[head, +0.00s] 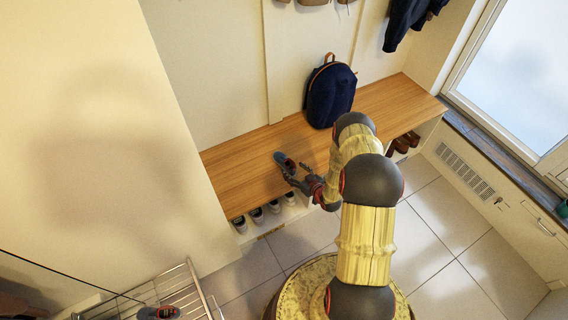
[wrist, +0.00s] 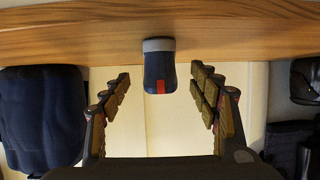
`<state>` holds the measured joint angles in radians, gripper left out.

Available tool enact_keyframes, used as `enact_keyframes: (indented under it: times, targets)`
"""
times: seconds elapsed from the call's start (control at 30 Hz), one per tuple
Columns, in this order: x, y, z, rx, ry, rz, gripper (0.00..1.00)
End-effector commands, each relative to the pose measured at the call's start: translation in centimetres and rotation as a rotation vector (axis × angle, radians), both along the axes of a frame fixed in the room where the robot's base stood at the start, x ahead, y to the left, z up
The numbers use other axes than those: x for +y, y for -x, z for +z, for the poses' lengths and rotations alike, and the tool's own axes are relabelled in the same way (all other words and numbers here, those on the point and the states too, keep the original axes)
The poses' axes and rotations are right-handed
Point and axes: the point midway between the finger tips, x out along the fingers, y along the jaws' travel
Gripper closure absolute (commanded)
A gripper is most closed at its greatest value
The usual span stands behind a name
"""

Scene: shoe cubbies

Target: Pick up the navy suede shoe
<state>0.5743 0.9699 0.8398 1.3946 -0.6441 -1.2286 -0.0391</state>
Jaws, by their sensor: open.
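The navy shoe (head: 285,163), with a grey sole, sits on the wooden bench top (head: 235,180) near its front edge. In the wrist view, which looks upside down, the navy shoe (wrist: 159,66) shows a red patch and its pale sole against the wood. My gripper (head: 298,176) is at the shoe, on its front right side in the head view. In the wrist view my gripper (wrist: 160,88) is open, with one finger on each side of the shoe and gaps between. I cannot tell how deep the shoe is between the fingers.
A dark backpack (head: 331,93) stands on the bench to the right. Several shoes (head: 257,216) sit in cubbies below, and brown shoes (head: 403,142) lie under the right end. A metal rack (head: 150,294) stands at the lower left. The bench left of the shoe is clear.

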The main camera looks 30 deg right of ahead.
Motion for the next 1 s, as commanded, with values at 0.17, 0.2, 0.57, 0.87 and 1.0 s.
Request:
enact_keyframes:
  times: [0.17, 0.2, 0.57, 0.87, 1.0]
  targets:
    - [0.1, -1.4, -0.7, -0.001, 0.000, 0.001, 0.39]
    - [0.2, -1.9, -0.9, -0.001, 0.001, 0.003, 0.39]
    - [0.4, -5.0, -2.0, 0.000, 0.000, 0.000, 0.39]
    - [0.3, -5.0, -1.9, 0.000, 0.000, 0.000, 0.49]
    - [0.4, -5.0, -1.9, 0.001, 0.000, 0.000, 0.57]
